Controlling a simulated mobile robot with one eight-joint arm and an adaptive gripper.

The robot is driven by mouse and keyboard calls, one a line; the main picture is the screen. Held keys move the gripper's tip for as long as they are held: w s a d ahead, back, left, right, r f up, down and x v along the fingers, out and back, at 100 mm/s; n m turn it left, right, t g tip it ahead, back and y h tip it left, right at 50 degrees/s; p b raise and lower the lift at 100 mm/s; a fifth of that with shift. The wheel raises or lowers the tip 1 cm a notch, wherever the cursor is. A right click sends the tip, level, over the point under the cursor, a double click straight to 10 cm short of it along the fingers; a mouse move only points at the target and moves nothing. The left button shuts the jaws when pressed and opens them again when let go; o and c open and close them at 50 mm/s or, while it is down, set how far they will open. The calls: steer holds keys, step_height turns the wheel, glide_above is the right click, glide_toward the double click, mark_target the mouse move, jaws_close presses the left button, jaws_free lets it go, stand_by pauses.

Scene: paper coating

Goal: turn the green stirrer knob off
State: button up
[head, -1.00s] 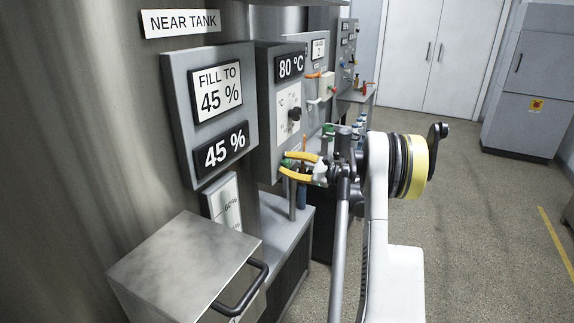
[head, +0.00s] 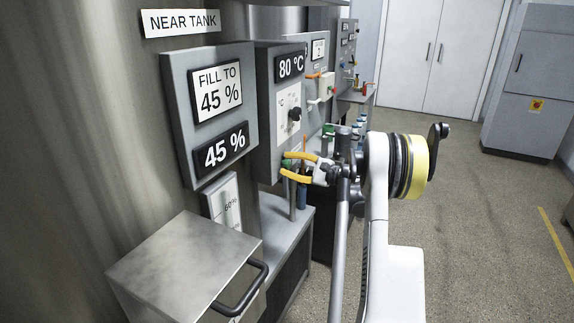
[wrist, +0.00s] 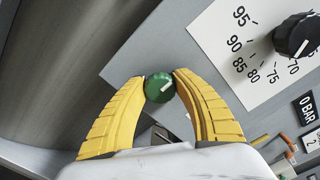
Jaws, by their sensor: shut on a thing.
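The green stirrer knob (wrist: 159,87) shows in the wrist view, on the grey panel (wrist: 150,50). It has a white pointer line that slants up toward the right in that picture. My gripper (wrist: 159,85) has its two yellow fingertips closed on either side of the knob. In the head view my gripper (head: 287,164) reaches the lower part of the panel under the 80 °C display (head: 290,67).
A black dial (wrist: 297,36) with a number scale sits beside the green knob; it also shows in the head view (head: 295,114). The NEAR TANK panel (head: 181,130) and a metal box with a handle (head: 185,255) stand at the left.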

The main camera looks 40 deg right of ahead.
steer(key=o, duration=1.2)
steer(key=v, duration=1.2)
steer(key=shift+d, duration=0.1)
